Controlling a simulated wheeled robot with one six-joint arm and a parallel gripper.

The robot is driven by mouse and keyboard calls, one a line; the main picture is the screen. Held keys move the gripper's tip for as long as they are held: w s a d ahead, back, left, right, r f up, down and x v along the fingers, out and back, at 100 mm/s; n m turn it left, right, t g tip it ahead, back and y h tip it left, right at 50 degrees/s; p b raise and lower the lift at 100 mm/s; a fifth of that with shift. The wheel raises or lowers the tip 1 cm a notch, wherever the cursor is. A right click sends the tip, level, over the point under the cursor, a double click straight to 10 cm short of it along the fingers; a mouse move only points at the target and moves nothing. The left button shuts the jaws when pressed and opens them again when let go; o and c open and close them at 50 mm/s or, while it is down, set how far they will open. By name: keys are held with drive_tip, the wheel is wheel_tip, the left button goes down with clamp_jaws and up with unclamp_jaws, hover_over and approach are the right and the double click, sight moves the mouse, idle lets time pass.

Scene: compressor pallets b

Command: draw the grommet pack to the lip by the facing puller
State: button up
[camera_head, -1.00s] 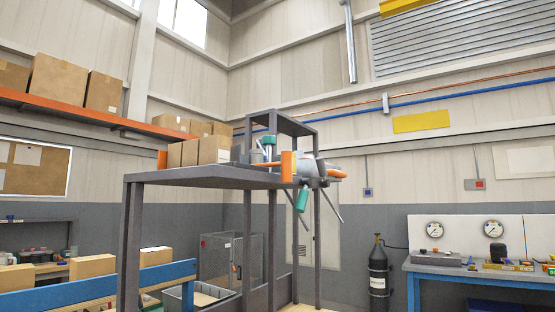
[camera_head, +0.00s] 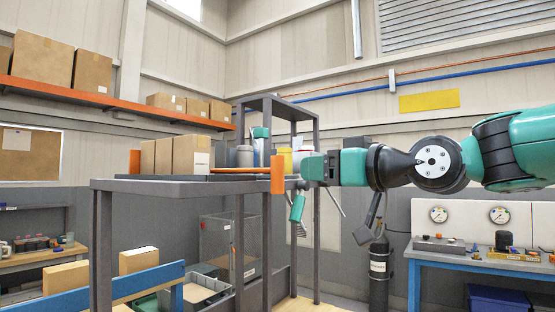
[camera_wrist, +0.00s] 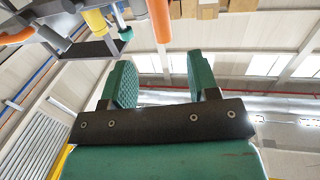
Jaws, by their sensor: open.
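An upright orange grip (camera_head: 277,173) stands at the near right end of a dark plate on the high grey shelf (camera_head: 165,187); a second orange grip (camera_head: 135,162) is at the left. I cannot tell for certain which is the facing puller. Brown cartons (camera_head: 191,155) stand between them; I cannot tell which item is the grommet pack. My gripper (camera_head: 305,168) reaches in from the right, just right of the nearer grip. In the wrist view my gripper (camera_wrist: 160,80) is open with nothing between its fingers. An orange grip (camera_wrist: 160,20) shows beyond the fingers, apart from them.
Grey and yellow containers (camera_head: 285,159) stand behind my gripper on the shelf. A teal-handled tool (camera_head: 297,207) hangs below it. Shelf posts (camera_head: 239,250) rise in front. A black cylinder (camera_head: 378,265) and blue bench (camera_head: 480,263) are at right.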

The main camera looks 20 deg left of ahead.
sight(282, 169)
drive_tip(key=p+x, duration=0.5)
drive_tip(key=x, duration=0.5)
drive_tip(key=shift+a+r, duration=0.1)
drive_tip(key=shift+r, duration=0.1)
drive_tip(key=shift+w+a+f, duration=0.15)
drive_tip(key=shift+w+a, duration=0.1)
drive_tip(key=shift+a, duration=0.15)
clamp_jaws()
drive_tip(key=shift+s, duration=0.1)
